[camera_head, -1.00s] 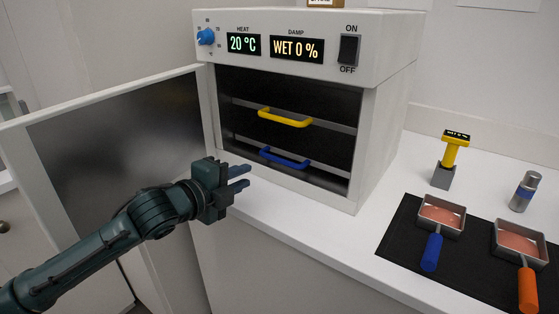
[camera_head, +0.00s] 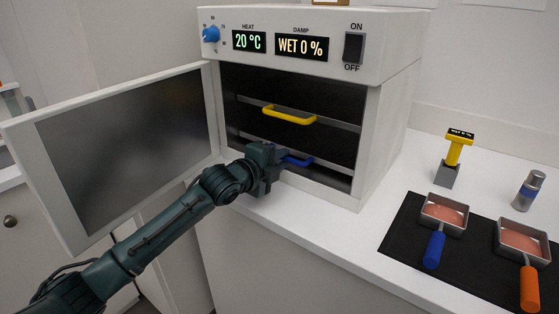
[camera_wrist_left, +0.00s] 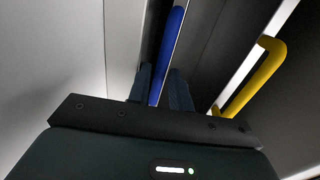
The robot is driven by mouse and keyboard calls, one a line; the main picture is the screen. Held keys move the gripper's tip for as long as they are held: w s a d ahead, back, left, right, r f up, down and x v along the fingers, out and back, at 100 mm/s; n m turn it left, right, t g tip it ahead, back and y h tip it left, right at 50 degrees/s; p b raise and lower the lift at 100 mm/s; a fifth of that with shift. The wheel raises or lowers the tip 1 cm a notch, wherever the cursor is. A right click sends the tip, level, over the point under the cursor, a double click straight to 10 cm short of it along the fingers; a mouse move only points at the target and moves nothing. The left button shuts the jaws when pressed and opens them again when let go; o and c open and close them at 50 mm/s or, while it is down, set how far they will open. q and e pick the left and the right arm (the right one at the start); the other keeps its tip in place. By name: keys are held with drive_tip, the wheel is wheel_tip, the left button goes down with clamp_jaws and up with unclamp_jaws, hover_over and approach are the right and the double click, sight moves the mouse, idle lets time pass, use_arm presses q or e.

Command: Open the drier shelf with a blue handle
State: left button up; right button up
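The white drier stands on the counter with its door (camera_head: 130,140) swung open to the left. Inside, the lower shelf has a blue handle (camera_head: 300,161) and the upper one a yellow handle (camera_head: 289,115); both shelves look pushed in. My left gripper (camera_head: 279,168) is at the left part of the blue handle and hides that part. In the left wrist view the blue handle (camera_wrist_left: 172,35) runs between the two fingers (camera_wrist_left: 161,88), which stand apart, with a gap showing on the right side. The right gripper is not in view.
The yellow handle is close beside the gripper in the left wrist view (camera_wrist_left: 255,78). To the right, a black mat (camera_head: 400,238) holds two pans of pink pigment (camera_head: 443,213) (camera_head: 523,241). A yellow-topped meter (camera_head: 458,148) and a small jar (camera_head: 528,190) stand behind. The counter before the drier is clear.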

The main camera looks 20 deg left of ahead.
use_arm(q)
drive_tip(key=shift+c, duration=0.5)
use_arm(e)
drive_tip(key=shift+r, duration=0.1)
use_arm(q)
clamp_jaws()
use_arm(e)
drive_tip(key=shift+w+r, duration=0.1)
use_arm(q)
drive_tip(key=shift+s, duration=0.1)
